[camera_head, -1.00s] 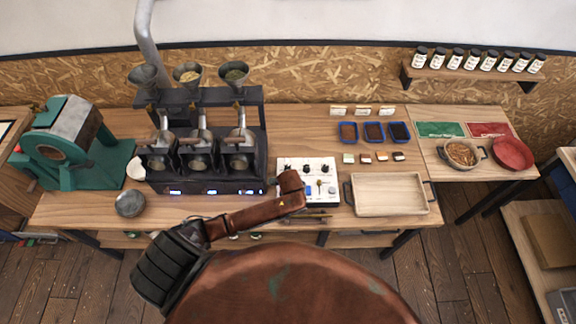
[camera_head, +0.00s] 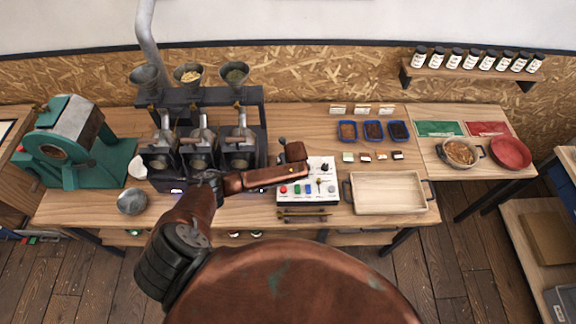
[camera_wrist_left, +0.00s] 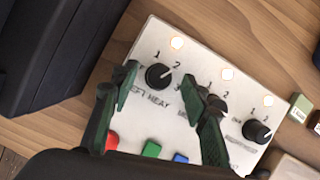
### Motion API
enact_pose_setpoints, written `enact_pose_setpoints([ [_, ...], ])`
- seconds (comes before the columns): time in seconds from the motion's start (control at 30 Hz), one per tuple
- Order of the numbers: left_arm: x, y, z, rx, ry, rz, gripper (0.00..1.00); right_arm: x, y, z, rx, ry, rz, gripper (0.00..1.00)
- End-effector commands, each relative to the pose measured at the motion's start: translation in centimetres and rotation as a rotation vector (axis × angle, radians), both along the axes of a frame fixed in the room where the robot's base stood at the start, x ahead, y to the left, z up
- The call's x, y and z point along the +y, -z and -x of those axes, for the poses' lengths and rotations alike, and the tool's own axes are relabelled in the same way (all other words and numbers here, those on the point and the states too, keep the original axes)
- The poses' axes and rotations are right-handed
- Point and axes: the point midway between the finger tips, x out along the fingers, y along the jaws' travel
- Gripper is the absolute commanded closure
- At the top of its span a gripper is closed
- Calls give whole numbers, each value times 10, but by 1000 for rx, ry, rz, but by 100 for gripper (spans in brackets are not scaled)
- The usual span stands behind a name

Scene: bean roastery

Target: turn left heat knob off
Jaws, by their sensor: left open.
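The white control panel (camera_head: 329,188) stands on the table to the right of the black roaster. In the left wrist view, the black left heat knob (camera_wrist_left: 159,77) sits above the printed words "LEFT HEAT"; its light mark appears to point toward the 2, though it is small. My left gripper (camera_wrist_left: 160,72) is open, with its green fingers on either side of this knob. I cannot tell whether they touch it. In the head view, my left wrist covers the panel's back left corner and hides the left knob. My right gripper is not in view.
The middle knob (camera_wrist_left: 217,103) is partly behind a finger, and the right knob (camera_wrist_left: 257,131) is clear. Red (camera_wrist_left: 112,140), green (camera_wrist_left: 151,149) and blue (camera_wrist_left: 180,157) buttons lie nearer my wrist. The black roaster (camera_head: 205,160) is close left; a wooden tray (camera_head: 390,207) is right.

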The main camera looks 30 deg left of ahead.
Motion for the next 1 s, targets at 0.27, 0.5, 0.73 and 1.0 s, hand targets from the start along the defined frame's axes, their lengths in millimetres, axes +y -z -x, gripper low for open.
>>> enact_pose_setpoints([
  [0.27, 2, 7, -2, -1, 0, 1, 58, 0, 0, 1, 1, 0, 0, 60],
  [0.5, 2, 7, -2, -1, 0, 1, 66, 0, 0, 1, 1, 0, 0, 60],
  [0.73, 2, 7, -2, -1, -1, 1, 82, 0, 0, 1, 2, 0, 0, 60],
  [1.0, 2, 7, -2, -1, -1, 1, 100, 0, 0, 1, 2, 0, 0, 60],
])
